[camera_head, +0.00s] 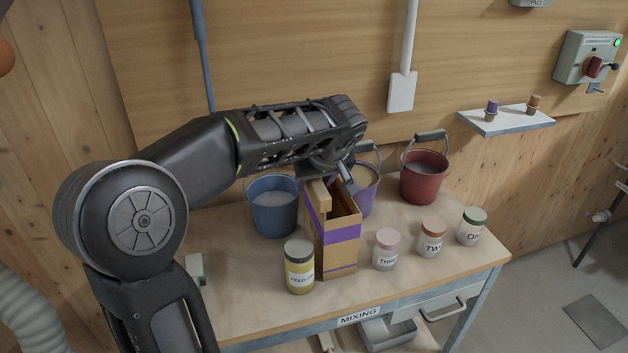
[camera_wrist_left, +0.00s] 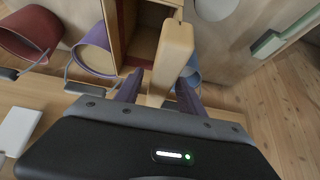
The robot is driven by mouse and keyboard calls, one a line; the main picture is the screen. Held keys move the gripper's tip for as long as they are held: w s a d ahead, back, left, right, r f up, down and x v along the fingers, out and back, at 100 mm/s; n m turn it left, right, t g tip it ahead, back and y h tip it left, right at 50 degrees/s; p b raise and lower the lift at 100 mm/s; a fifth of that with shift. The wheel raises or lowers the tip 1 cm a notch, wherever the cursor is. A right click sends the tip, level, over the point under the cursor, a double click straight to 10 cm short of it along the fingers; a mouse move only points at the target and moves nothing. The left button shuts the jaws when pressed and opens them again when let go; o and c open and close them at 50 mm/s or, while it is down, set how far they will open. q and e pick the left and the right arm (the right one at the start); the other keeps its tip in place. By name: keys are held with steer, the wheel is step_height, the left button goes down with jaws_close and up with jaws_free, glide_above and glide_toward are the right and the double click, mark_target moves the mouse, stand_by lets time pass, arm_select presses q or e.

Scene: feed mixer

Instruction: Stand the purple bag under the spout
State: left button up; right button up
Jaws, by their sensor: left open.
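The purple bag (camera_head: 339,251) is an open-topped brown box with purple bands, upright on the mixing table among jars and buckets. A pale wooden block (camera_head: 319,196) stands at its top left edge. My left gripper (camera_head: 345,180) is above the bag. In the left wrist view its open fingers (camera_wrist_left: 158,92) lie either side of the pale block (camera_wrist_left: 174,52), with the bag's open inside (camera_wrist_left: 143,38) beyond. I cannot tell whether the fingers touch the block. I cannot make out the spout. My right gripper is out of view.
A blue bucket (camera_head: 273,207), a purple bucket (camera_head: 363,192) and a red bucket (camera_head: 423,176) stand behind. A yellow jar (camera_head: 299,268) is close left of the bag; a pink-lidded jar (camera_head: 386,250) and two more stand right. The table's (camera_head: 240,312) front left is fairly clear.

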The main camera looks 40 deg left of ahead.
arm_select(q)
steer(key=shift+r, duration=0.25)
steer(key=b+v, duration=0.1)
steer(key=v, duration=1.1)
steer(key=shift+f, duration=0.1)
